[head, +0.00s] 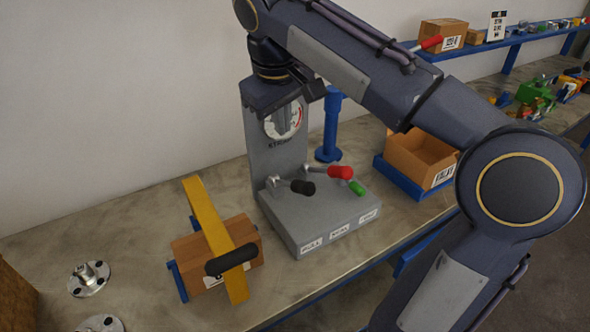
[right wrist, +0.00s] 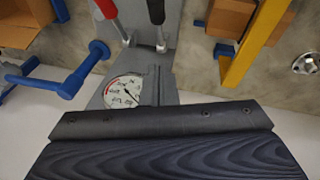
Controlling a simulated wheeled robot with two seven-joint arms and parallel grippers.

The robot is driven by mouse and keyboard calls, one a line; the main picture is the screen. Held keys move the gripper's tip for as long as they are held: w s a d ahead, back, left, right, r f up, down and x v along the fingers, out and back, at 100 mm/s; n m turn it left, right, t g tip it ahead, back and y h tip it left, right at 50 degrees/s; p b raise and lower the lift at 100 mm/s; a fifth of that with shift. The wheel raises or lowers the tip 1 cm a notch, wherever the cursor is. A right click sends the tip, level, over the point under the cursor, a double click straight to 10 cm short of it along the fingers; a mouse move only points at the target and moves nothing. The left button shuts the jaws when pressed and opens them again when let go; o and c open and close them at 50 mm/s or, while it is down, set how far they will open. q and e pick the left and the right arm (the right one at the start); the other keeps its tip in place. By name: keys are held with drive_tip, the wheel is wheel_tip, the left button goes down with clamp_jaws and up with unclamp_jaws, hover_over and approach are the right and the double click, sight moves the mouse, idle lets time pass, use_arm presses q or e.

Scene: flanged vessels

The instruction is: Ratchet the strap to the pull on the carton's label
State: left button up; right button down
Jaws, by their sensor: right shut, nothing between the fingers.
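A brown carton (head: 247,236) sits in a blue cradle on the bench, with a yellow strap (head: 205,215) running over it. A black handle (head: 232,260) lies across the strap and hides part of the carton's white label, which I cannot read. The carton (right wrist: 228,17) and strap (right wrist: 252,42) also show in the right wrist view. A grey stand (head: 310,225) beside it bears a round dial (head: 297,122), a black-knobbed lever (head: 301,187) and a red-knobbed lever (head: 340,172). My left gripper is out of view.
A blue post (head: 329,140) stands behind the stand. An open carton (head: 412,158) in a blue tray is to its right. Metal flanges (head: 89,278) lie at the left. A blue shelf (head: 500,44) with small items is at the back right. Bench between flanges and carton is clear.

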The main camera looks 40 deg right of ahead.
drive_tip(key=b, duration=0.1)
hover_over(296, 182)
drive_tip(key=w+a, duration=0.1)
drive_tip(key=a, duration=0.1)
wheel_tip(296, 182, down, 10)
drive_tip(key=shift+s+d+f, duration=0.3)
drive_tip(key=shift+s+f, duration=0.2)
drive_tip(key=shift+f, duration=0.25)
drive_tip(key=shift+s+d+f, duration=0.3)
drive_tip(key=shift+s+f, duration=0.15)
drive_tip(key=shift+f, duration=0.25)
drive_tip(key=shift+b, duration=0.3)
